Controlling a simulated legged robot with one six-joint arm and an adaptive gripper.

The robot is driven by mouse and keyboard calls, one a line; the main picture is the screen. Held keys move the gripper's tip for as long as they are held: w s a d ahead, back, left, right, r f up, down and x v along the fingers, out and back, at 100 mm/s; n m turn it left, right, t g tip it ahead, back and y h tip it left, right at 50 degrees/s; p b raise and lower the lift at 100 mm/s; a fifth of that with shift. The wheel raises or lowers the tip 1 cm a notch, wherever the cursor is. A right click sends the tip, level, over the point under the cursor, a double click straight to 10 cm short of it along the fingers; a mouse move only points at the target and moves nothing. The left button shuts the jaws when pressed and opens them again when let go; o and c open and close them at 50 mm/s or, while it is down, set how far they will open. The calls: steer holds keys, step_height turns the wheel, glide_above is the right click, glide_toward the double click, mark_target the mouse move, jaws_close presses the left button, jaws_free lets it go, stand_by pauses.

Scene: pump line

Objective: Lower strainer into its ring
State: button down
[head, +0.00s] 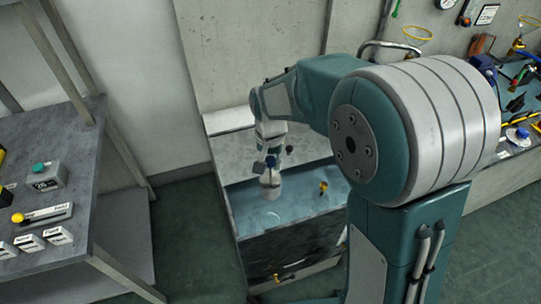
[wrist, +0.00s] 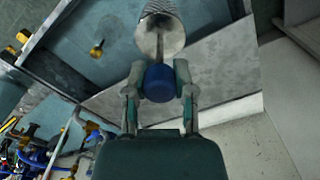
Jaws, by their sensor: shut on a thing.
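My gripper (wrist: 158,84) is shut on the blue knob (wrist: 159,82) of the strainer. The strainer (wrist: 160,28) is a grey metal mesh cylinder, and its far end runs out of the top of the wrist view. In the head view my gripper (head: 270,162) hangs over the open tank (head: 240,226), with the pale strainer (head: 270,187) below it. The strainer's lower end is at or close above the blue water; I cannot tell which. A faint pale curve shows in the water beside it, but I cannot make out the ring clearly.
A brass fitting (head: 323,187) is in the tank, to the right of the strainer. The tank walls stand close around. A grey bench (head: 80,185) with labelled blocks is at left. A cluttered bench (head: 516,143) is at right. Green floor lies between the tank and left bench.

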step_height(320, 180, down, 16)
steer(key=shift+f, duration=0.2)
stand_by(1.3)
steer(key=shift+f, duration=1.5)
stand_by(0.7)
steer(key=shift+c, duration=1.9)
jaws_free()
steer(key=shift+r, duration=4)
step_height(320, 180, up, 12)
steer(key=shift+a+f, duration=0.1)
steer(key=shift+a, duration=0.05)
